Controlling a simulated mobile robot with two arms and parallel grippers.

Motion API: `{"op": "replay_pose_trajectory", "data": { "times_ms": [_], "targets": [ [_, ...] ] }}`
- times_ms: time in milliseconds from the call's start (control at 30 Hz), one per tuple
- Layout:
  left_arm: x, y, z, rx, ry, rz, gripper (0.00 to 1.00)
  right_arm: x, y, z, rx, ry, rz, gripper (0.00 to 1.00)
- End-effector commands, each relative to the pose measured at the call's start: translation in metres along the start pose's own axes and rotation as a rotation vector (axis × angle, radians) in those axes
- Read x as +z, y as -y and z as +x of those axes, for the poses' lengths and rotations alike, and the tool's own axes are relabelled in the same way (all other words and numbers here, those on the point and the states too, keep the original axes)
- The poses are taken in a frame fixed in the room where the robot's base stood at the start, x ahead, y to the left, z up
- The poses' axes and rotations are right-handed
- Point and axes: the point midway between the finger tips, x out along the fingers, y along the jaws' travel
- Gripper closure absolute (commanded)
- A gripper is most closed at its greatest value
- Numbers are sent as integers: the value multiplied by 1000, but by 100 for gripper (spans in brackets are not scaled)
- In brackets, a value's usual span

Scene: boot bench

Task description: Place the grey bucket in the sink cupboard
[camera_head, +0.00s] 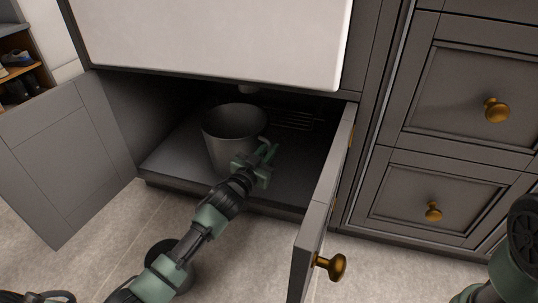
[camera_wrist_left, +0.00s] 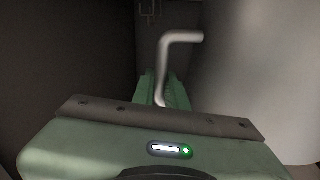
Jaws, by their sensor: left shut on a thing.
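The grey bucket (camera_head: 222,150) stands upright inside the open sink cupboard (camera_head: 180,160), over its floor panel near the middle. I cannot tell whether its base touches the panel. My left gripper (camera_head: 265,158) is inside the cupboard at the bucket's right side, shut on its handle. In the left wrist view, the bent handle (camera_wrist_left: 165,65) comes down between the fingers (camera_wrist_left: 160,92), and the bucket wall (camera_wrist_left: 265,75) fills the right side. The gripper hides part of the bucket's lower right. My right gripper is out of view.
Both cupboard doors stand open: the left door (camera_head: 65,150) swung wide, the right door (camera_head: 325,205) jutting forward beside my arm. The white sink (camera_head: 215,40) overhangs the opening. Drawers (camera_head: 450,90) are at right. A wire rack (camera_head: 292,118) is at the back.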

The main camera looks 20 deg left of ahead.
Motion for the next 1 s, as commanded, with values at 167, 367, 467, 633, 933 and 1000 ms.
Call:
{"op": "replay_pose_trajectory", "data": {
  "times_ms": [167, 367, 467, 633, 933, 1000],
  "targets": [
    [-4, 1, 0, -1, -6, 4, 100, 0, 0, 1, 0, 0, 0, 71],
    [0, 0, 0, -1, 2, -1, 65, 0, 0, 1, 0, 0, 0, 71],
    [0, 0, 0, -1, 2, -1, 65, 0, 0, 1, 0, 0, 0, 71],
    [-2, 0, -6, 0, 2, -2, 65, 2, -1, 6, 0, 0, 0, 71],
    [-5, 1, -59, -1, 5, -3, 65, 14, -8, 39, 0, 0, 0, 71],
    [-4, 0, -74, -1, 7, -3, 65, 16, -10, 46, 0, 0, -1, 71]
  ]
}}
